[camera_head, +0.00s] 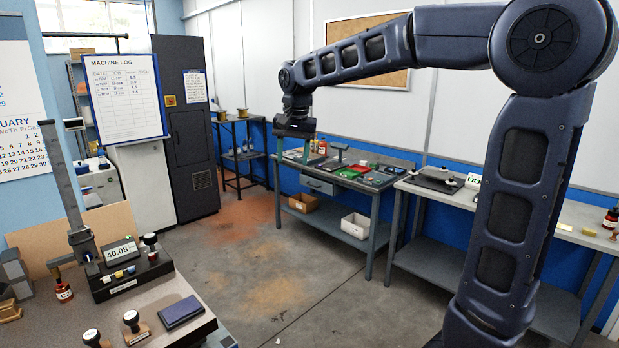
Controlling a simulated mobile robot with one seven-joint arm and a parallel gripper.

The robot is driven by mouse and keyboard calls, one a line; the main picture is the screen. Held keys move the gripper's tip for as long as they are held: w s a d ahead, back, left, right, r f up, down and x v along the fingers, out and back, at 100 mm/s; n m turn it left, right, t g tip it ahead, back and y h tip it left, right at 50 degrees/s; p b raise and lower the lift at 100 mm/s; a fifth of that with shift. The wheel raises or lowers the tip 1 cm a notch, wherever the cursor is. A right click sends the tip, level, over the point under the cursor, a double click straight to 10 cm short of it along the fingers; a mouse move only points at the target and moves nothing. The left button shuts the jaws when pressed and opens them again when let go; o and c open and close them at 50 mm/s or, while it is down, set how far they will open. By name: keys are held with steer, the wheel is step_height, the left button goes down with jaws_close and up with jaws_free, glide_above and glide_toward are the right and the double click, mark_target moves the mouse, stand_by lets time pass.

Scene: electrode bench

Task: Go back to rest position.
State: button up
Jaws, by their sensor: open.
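My gripper (296,143) is at the end of my arm, which arches in from the right side of the camera_head view. It hangs in the air at the picture's middle, in front of the far workbench.
A near bench (190,278) at lower left bears stamps, a digital display (121,251) and a small bottle (63,291). The far workbench (377,191) holds trays and tools. A second bench (440,197) stands right. A dark cabinet (186,130) stands at the back. The middle floor is clear.

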steer(key=s+d, duration=0.2)
steer(key=d, duration=1)
steer(key=s+d+f+t, duration=0.1)
steer(key=s+d+f, duration=0.4)
steer(key=s+d, duration=0.3)
steer(key=s+d+f+t+h, duration=0.1)
steer(key=s+d+f, duration=0.5)
steer(key=d, duration=0.6)
steer(key=shift+s+d+f+n+t, duration=0.15)
steer(key=shift+s+d+n+t, duration=0.2)
steer(key=shift+s, duration=0.75)
steer(key=shift+a, duration=0.1)
